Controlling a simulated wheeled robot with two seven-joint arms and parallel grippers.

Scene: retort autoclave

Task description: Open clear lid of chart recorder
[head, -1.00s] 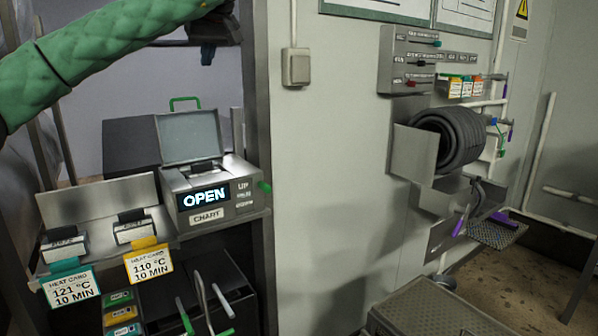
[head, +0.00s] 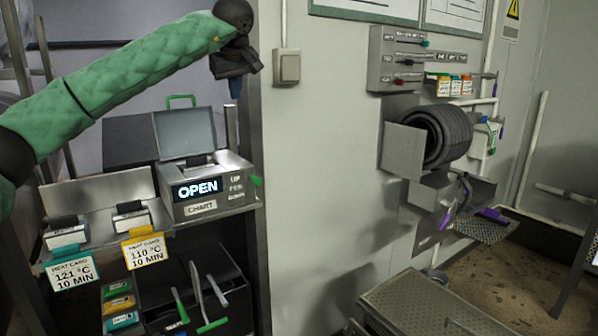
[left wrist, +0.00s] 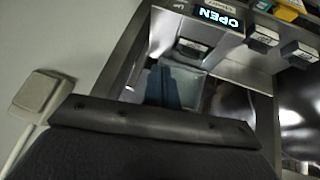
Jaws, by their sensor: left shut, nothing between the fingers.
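The chart recorder (head: 207,187) is a grey box on the shelf at left, with a lit display reading OPEN and a CHART label. Its clear lid (head: 185,134) stands raised, tilted back, with a green handle (head: 181,99) at the top edge. The recorder's OPEN display also shows upside down in the left wrist view (left wrist: 218,18). My left gripper (head: 235,88) is shut and empty, pointing down above and to the right of the lid, apart from it. Its dark fingers show in the left wrist view (left wrist: 165,86). My right gripper is not in view.
Two heat cards, 121 °C (head: 73,271) and 110 °C (head: 145,250), hang in front of the recorder shelf. A dark bin (head: 240,300) with handled tools stands below. A wall switch box (head: 286,67) is right of my left gripper. A hose reel (head: 447,137) is further right.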

